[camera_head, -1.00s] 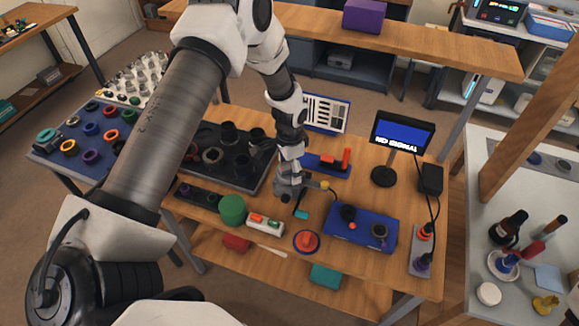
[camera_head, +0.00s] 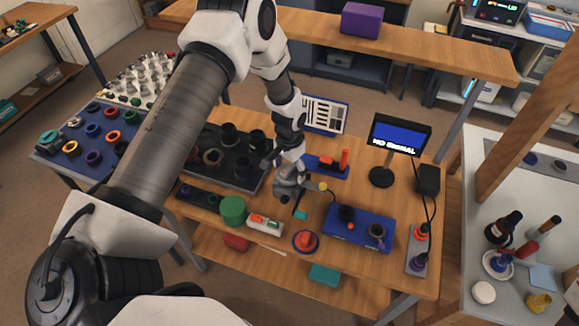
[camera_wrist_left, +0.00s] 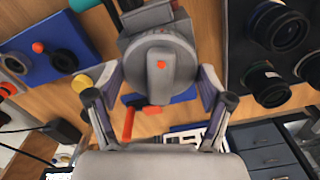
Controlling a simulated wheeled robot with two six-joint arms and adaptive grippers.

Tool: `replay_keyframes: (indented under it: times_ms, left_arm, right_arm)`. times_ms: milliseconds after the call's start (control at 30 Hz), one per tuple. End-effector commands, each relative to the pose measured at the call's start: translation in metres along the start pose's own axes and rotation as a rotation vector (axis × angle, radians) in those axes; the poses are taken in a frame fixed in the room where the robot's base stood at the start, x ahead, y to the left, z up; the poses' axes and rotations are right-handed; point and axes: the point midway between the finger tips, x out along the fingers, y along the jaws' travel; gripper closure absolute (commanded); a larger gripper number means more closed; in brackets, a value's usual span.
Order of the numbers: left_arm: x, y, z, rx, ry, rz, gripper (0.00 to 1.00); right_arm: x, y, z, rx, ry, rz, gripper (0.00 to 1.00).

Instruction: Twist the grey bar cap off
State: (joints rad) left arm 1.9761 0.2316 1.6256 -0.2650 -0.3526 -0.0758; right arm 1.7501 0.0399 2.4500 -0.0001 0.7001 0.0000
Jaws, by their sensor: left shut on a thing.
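The grey bar cap (camera_wrist_left: 160,80) is a round grey disc with a raised bar and an orange mark on it, in the middle of the left wrist view. My left gripper (camera_wrist_left: 158,90) has a finger on each side of the cap, shut on it. The cap sits on a grey block-like holder (camera_wrist_left: 150,14). In the head view my left gripper (camera_head: 289,177) is over the middle of the wooden bench, and its arm and wrist hide most of the cap. My right gripper is in neither view.
A blue tray (camera_head: 383,246) with dark round parts lies right of the gripper. A green cylinder (camera_head: 232,209), a white box (camera_head: 264,225) and a red-topped disc (camera_head: 306,241) stand near the front. A dark tray (camera_head: 244,185) is left; a monitor (camera_head: 400,136) stands behind right.

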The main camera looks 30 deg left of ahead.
Motion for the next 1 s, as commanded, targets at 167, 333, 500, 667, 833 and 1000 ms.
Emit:
replay_keyframes:
  times_ms: [167, 333, 500, 667, 833, 1000]
  left_arm:
    - [0.001, 0.0, 0.0, -0.001, -0.001, 0.0, 0.53]
    - [-0.001, 0.0, 0.001, -0.042, -0.002, 0.0, 0.53]
    - [-0.002, -0.001, 0.0, -0.175, -0.001, 0.0, 0.53]
    - [0.001, -0.001, 0.0, -0.228, 0.0, 0.0, 0.53]
    - [0.001, -0.001, 0.0, -0.227, 0.0, 0.0, 0.53]
    - [-0.001, -0.001, 0.0, -0.273, -0.001, 0.0, 0.53]
  right_arm:
    - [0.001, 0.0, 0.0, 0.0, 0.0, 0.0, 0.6]
    - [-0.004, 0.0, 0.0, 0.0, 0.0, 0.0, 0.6]
    - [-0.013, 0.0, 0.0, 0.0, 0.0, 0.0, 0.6]
    - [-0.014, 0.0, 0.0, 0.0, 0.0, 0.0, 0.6]
    - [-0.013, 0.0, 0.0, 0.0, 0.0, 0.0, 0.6]
    - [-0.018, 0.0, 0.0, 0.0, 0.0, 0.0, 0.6]
